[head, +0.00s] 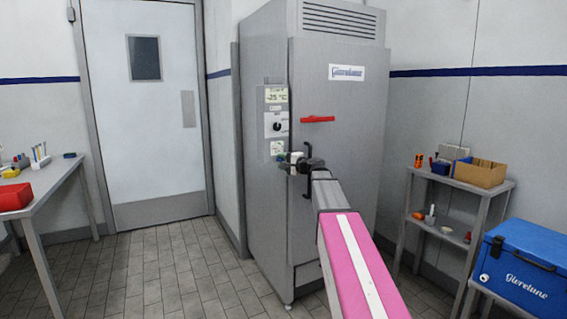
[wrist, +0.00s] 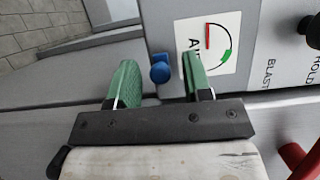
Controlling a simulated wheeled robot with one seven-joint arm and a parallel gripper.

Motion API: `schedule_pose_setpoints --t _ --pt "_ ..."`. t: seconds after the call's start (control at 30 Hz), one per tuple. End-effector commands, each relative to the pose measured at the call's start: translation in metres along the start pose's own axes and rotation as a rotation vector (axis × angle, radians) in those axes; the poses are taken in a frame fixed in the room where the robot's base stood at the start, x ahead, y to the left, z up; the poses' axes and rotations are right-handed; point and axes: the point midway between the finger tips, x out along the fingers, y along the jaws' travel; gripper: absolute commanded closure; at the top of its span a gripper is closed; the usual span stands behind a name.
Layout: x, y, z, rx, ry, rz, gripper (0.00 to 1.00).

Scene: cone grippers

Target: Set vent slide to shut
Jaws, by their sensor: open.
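A small blue knob (wrist: 160,72) shows in the wrist view beside a white label (wrist: 213,48) marked with a red and green arc and letters partly cut off. I take it to be the vent slide's knob; its track is not clear. My gripper (wrist: 159,64) is open, its two green fingers on either side of the knob with a gap at each side. In the head view, my gripper (head: 291,163) is at the left edge of the grey cabinet's front, just below the label (head: 277,148), and hides the knob there.
The tall grey cabinet (head: 335,100) has a red handle (head: 318,119) and a black dial (head: 277,126) above my gripper. A shelf (head: 462,184) with a cardboard box and a blue cooler (head: 520,262) stand at right. A table (head: 45,190) is at left; the tiled floor between is clear.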

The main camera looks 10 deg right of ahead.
Motion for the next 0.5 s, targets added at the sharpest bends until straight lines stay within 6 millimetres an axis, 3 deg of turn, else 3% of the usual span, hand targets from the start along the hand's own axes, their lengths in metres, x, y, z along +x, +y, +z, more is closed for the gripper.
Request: schedule_pose_setpoints --t 0.13,0.27,0.3,0.5 --pt "-0.0003 0.0001 0.0000 0.000 0.000 0.000 0.54" --pt "-0.0004 0.0001 -0.0001 0.000 0.000 0.000 0.97" --pt "-0.0004 0.0001 -0.0001 0.000 0.000 0.000 1.00" --pt "-0.0007 0.0001 -0.0009 0.000 0.001 0.000 1.00"
